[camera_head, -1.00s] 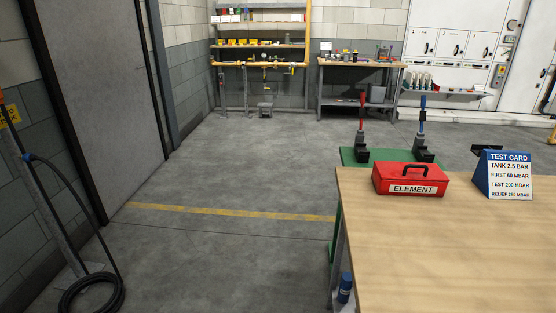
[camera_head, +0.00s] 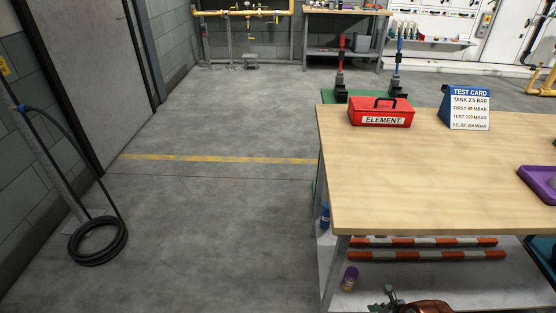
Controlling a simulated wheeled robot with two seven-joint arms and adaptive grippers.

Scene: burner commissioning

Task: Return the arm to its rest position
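Neither of my grippers can be made out in the head view, so their state does not show. The wooden workbench (camera_head: 430,190) stands at the right. On it are a red box labelled ELEMENT (camera_head: 381,113) with a black handle, and a blue and white test card (camera_head: 467,108). A purple tray (camera_head: 538,186) is cut off by the right edge.
Under the bench are red and white striped bars (camera_head: 425,255) and a small purple can (camera_head: 350,278). A copper-coloured object (camera_head: 427,306) is cut off at the bottom. A coiled black hose (camera_head: 97,241) lies left. The floor (camera_head: 210,220) between is clear.

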